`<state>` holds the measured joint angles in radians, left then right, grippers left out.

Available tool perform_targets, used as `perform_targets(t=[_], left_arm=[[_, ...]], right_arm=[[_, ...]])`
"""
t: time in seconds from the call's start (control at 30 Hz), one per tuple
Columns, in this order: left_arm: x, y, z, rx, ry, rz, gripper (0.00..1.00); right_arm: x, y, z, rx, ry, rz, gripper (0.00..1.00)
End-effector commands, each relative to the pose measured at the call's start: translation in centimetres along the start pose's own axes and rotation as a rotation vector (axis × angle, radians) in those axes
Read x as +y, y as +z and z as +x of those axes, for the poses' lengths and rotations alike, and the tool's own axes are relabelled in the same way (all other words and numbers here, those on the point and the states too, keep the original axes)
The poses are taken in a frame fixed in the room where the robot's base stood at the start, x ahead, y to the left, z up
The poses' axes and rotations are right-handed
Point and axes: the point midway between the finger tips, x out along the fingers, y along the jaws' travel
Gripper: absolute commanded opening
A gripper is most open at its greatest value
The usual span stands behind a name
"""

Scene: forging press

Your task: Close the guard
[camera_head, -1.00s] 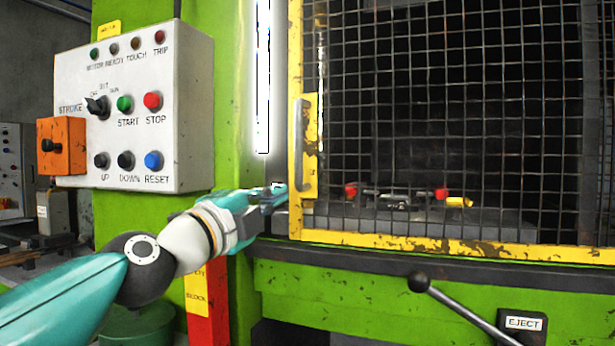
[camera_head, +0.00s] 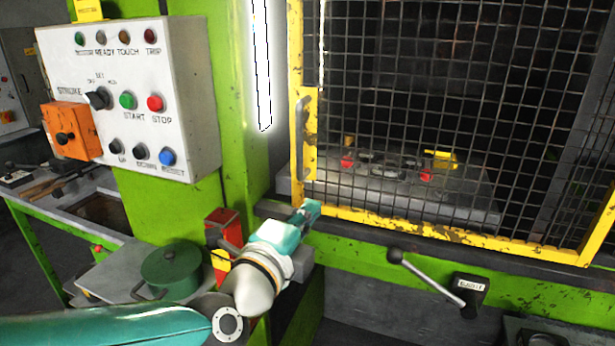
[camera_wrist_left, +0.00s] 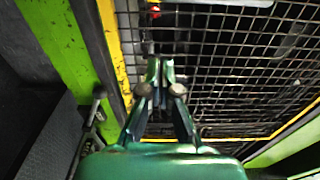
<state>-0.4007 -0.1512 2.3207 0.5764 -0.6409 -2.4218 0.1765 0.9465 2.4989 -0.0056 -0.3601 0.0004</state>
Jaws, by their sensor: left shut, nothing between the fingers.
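The guard (camera_head: 430,226) is a dark wire mesh in a yellow, chipped frame across the press opening. It also shows in the left wrist view (camera_wrist_left: 235,70). Its grey vertical handle (camera_head: 300,135) sits on a yellow plate at the guard's left edge. My left gripper (camera_head: 311,208) is just below the handle, close to the frame's lower left corner. In the left wrist view its fingers (camera_wrist_left: 160,68) are together with nothing between them, in front of the mesh. Whether the fingertips touch the guard I cannot tell. My right gripper is not in view.
A white control panel (camera_head: 190,60) with buttons and an orange switch box (camera_head: 70,131) is at the left. A black-knobbed eject lever (camera_head: 425,272) juts out below the guard. A green pot (camera_head: 171,272) stands at lower left. Red and yellow parts lie behind the mesh.

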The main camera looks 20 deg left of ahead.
Motion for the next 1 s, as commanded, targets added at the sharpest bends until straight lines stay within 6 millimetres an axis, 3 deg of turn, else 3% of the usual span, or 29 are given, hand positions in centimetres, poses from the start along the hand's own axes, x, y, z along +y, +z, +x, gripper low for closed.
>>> perform_targets(t=[0.17,0.57,0.73,1.0], left_arm=[[0.2,0.0,2.0,-0.001,0.001,0.000,0.00],[0.2,0.0,10.0,0.000,0.003,0.000,0.00],[0.1,2.6,8.9,-0.003,-0.002,-0.001,0.00],[0.1,3.8,8.4,0.001,0.000,0.000,0.00]], right_arm=[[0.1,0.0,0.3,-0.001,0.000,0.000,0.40],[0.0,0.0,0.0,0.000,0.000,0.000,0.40],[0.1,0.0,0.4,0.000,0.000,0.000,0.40],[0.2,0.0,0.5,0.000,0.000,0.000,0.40]])
